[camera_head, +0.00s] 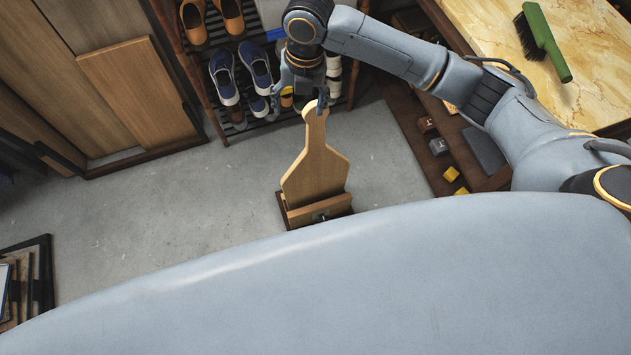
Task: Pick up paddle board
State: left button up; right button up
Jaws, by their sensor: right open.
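The paddle board (315,170) is a light wooden board with a narrow handle at its top. It stands upright in a small wooden holder (320,208) in the middle of the camera_head view. My right gripper (316,106) is at the top end of the handle, its fingers pointing down around or close beside it. It is open; I cannot tell whether a finger touches the handle. My left gripper is out of view.
A shoe rack with blue shoes (240,72) stands behind the board. A table with a green brush (541,40) is at the upper right, with small blocks (438,146) on a lower shelf. Grey floor (190,200) is clear left of the board.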

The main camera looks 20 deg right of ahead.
aim_at(315, 116)
jog(key=w+d+r+n, duration=0.1)
jog(key=d+r, duration=0.1)
jog(key=w+d+r+n+h, duration=0.1)
jog(key=n, duration=0.1)
jog(key=shift+w+d+r, duration=0.1)
jog(key=shift+d+r, duration=0.25)
jog(key=shift+d+f, duration=0.15)
jog(key=shift+f, duration=0.05)
notch_tip(315, 116, down, 13)
jog(key=shift+w+d+f, duration=0.1)
jog(key=shift+d, duration=0.05)
jog(key=shift+c, duration=0.4)
grip_shut()
jog(key=shift+w, duration=0.1)
